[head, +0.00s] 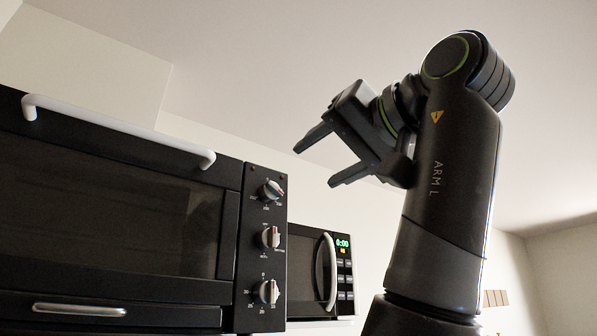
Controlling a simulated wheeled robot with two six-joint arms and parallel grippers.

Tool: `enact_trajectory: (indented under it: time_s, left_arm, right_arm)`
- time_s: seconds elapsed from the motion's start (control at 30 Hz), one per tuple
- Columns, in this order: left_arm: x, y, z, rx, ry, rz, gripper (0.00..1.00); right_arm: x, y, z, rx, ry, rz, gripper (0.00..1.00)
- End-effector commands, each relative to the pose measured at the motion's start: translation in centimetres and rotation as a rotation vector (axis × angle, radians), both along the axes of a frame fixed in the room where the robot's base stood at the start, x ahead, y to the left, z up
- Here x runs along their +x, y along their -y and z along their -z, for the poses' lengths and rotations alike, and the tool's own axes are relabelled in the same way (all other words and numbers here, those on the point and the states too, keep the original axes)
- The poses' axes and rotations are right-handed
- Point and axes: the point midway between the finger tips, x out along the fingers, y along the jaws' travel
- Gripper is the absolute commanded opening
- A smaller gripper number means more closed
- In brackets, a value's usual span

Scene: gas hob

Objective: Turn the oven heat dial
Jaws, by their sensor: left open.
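The black oven (120,215) fills the left side of the head view, with a control panel on its right edge. My right gripper is not in view.
A black microwave (309,268) with a lit green display stands just right of the oven panel, below my left gripper. The oven door has a white bar handle (118,130) along its top. The space between the gripper and the panel looks clear.

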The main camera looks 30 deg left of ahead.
Motion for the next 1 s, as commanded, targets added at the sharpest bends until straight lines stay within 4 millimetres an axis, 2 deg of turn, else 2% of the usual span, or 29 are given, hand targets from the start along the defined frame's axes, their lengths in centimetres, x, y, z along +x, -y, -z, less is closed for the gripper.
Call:
enact_trajectory:
  time_s: [0.03, 0.1, 0.3, 1.0]
  left_arm:
    - [-0.5, 1.2, -0.3, 0.003, 0.000, 0.003, 0.52]
    - [-1.0, 2.4, -0.2, 0.002, 0.000, 0.001, 0.52]
    - [-1.9, 4.7, -0.1, 0.001, 0.000, 0.000, 0.52]
    - [-2.2, 5.2, 0.0, 0.000, 0.000, -0.001, 0.52]
  right_arm:
    - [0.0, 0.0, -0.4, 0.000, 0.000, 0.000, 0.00]
    - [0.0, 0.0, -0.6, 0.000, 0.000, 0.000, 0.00]
    - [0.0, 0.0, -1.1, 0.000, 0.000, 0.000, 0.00]
    - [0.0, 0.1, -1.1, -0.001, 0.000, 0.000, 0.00]
